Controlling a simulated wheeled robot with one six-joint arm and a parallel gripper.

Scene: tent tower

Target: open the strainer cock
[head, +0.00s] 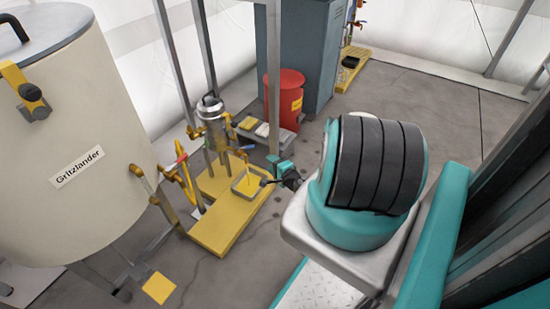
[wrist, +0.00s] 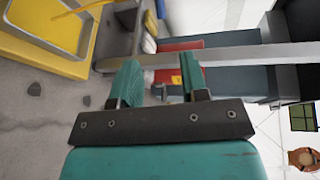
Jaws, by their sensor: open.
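A steel canister (head: 211,113) with brass fittings stands over the yellow platform (head: 222,228) in the head view. Brass pipes and taps sit around it, one with a red handle (head: 181,158). No label shows which is the strainer cock, and I cannot single it out. My gripper (head: 268,170) is small in the head view, right of the canister and close to a yellow tray (head: 246,186). In the wrist view my gripper (wrist: 160,84) has its two teal fingers apart with nothing held between them. The tray also shows in the wrist view (wrist: 84,39), at upper left.
A large cream tank (head: 95,190) labelled Gritzlander fills the left. Grey metal posts (head: 273,75) rise behind the platform. A red bin (head: 285,95) and a blue-grey cabinet (head: 300,45) stand at the back. Open floor (head: 420,100) lies at the back right.

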